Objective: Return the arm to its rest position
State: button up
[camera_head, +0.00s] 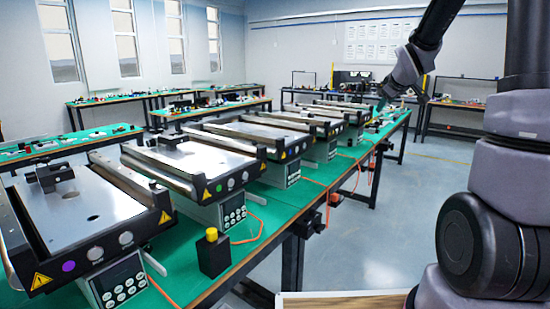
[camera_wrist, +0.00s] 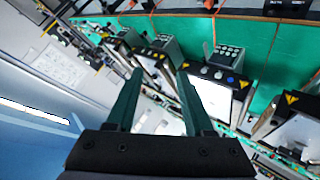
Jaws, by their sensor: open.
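My arm (camera_head: 425,45) rises on the right of the head view and bends down over the far end of the conveyor row. My gripper (camera_wrist: 159,74) shows in the wrist view with its two dark green fingers spread apart. No object is between the fingers. In the head view its fingertips are small and hard to make out against the far conveyors.
Several mini conveyors (camera_head: 95,205) with control boxes stand in a row on a green-topped table (camera_head: 185,262). A black box with a yellow button (camera_head: 212,253) sits near the front edge. Orange cables hang over that edge. The floor (camera_head: 375,235) right of the table is clear.

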jog(key=s+a+r+m+g+y, duration=0.1)
jog(key=s+a+m, duration=0.2)
jog(key=s, duration=0.8)
jog(key=s+a+r+m+g+y, duration=0.1)
jog(key=s+a+m, duration=0.3)
jog(key=s, duration=0.7)
jog(key=s+a+r+m+g+y, duration=0.1)
jog(key=s+a+r+m, duration=0.2)
jog(key=s, duration=0.9)
jog(key=shift+a+m+g+y, duration=0.3)
jog(key=shift+a+m+g, duration=0.1)
jog(key=shift+a, duration=0.5)
